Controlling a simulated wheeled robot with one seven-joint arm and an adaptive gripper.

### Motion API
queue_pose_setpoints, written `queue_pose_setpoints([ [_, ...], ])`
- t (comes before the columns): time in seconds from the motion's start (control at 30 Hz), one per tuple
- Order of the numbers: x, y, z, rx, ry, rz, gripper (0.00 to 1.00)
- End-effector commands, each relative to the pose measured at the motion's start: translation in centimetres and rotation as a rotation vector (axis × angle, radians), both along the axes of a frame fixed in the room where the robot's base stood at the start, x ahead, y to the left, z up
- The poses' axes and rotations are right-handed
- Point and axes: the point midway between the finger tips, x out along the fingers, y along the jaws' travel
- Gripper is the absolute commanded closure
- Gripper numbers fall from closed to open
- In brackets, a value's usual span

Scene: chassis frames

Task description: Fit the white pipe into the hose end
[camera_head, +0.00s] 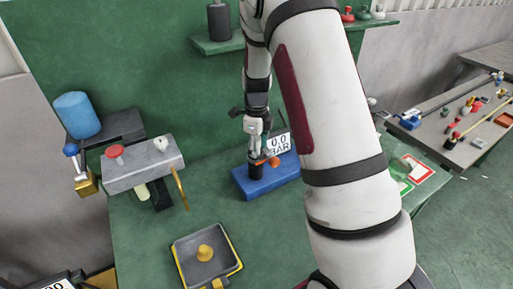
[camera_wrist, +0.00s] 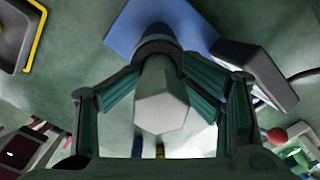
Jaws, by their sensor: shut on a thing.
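My gripper (camera_wrist: 162,72) is shut on the white pipe (camera_wrist: 160,110), one finger on each side. The pipe's faceted near end faces the wrist camera. Beyond the fingertips, the dark round hose end (camera_wrist: 156,37) stands on the blue base (camera_wrist: 128,28), lined up with the pipe. The far end of the pipe is hidden, so I cannot tell how deep it sits in the hose. In the head view my gripper (camera_head: 256,150) points down just above the black hose end (camera_head: 255,170) on the blue base (camera_head: 258,189). The pipe is too small to make out there.
A 0.0 BAR display (camera_head: 279,143) stands right behind the hose end, with an orange part (camera_head: 273,161) beside it. A grey block with a red knob (camera_head: 115,151) is left. A yellow-edged tray (camera_head: 207,264) is in front. The green table between is clear.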

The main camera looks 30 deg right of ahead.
Motion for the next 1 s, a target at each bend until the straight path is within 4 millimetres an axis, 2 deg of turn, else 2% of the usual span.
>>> queue_pose_setpoints([
  [0.17, -0.3, 0.2, -0.2, 0.005, 0.012, 0.001, 0.54],
  [0.33, -0.4, 0.2, 0.9, 0.005, 0.008, 0.001, 0.54],
  [0.47, 0.0, 0.2, 2.9, 0.002, 0.003, 0.002, 0.54],
  [0.8, 0.1, 0.2, 10.1, 0.001, -0.002, 0.001, 0.54],
  [1.0, 0.0, 0.1, 12.6, 0.001, 0.0, 0.001, 0.54],
])
